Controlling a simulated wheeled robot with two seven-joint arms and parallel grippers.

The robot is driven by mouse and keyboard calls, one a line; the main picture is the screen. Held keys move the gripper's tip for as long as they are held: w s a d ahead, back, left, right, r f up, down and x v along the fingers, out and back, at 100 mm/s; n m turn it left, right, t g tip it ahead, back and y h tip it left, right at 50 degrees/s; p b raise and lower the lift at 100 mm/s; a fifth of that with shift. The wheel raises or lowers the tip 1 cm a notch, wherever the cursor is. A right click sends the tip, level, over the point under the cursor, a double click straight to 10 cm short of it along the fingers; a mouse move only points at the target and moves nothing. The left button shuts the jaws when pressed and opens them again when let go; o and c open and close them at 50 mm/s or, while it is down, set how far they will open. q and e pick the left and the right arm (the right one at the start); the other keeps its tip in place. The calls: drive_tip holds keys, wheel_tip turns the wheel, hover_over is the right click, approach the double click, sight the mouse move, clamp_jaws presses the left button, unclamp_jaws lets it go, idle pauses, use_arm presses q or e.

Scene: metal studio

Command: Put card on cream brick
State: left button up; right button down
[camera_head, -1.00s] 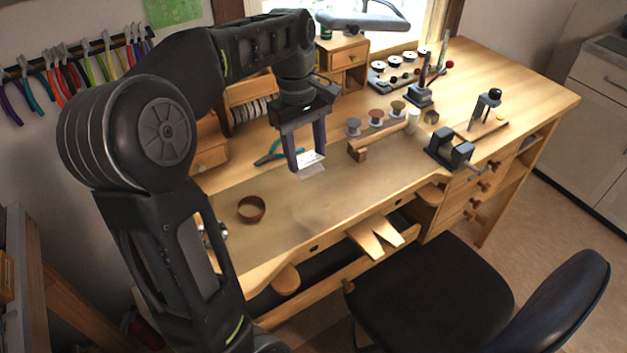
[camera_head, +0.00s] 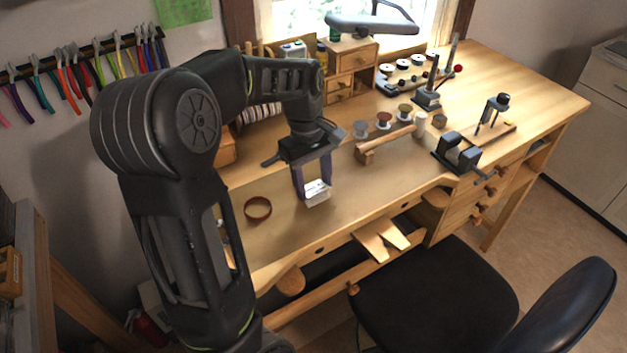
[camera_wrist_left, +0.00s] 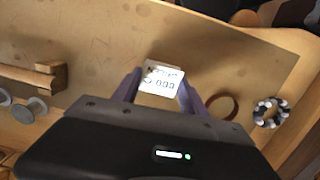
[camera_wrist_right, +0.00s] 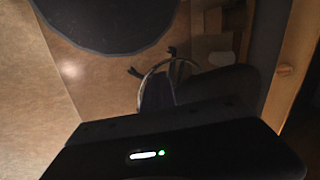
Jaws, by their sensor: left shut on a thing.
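A small white card (camera_wrist_left: 161,78) with dark print is between the fingers of my left gripper (camera_wrist_left: 156,92), which is shut on it. In the head view, my left gripper (camera_head: 314,186) holds the card (camera_head: 317,189) low over the front half of the bench, right of a brown ring. A pale cream patch (camera_wrist_left: 155,101) shows just below the card between the fingers. I cannot tell whether it is the cream brick or part of what I hold. No separate cream brick is clear. My right gripper (camera_wrist_right: 190,92) is dark in its own wrist view; its opening is unclear.
The brown ring (camera_head: 258,208) lies on the bench (camera_head: 285,240). A chair (camera_head: 440,295) stands in front. Bare bench surrounds the held card.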

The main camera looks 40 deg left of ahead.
use_arm(q)
drive_tip(key=shift+f, duration=0.15)
drive_tip(key=o, duration=1.4)
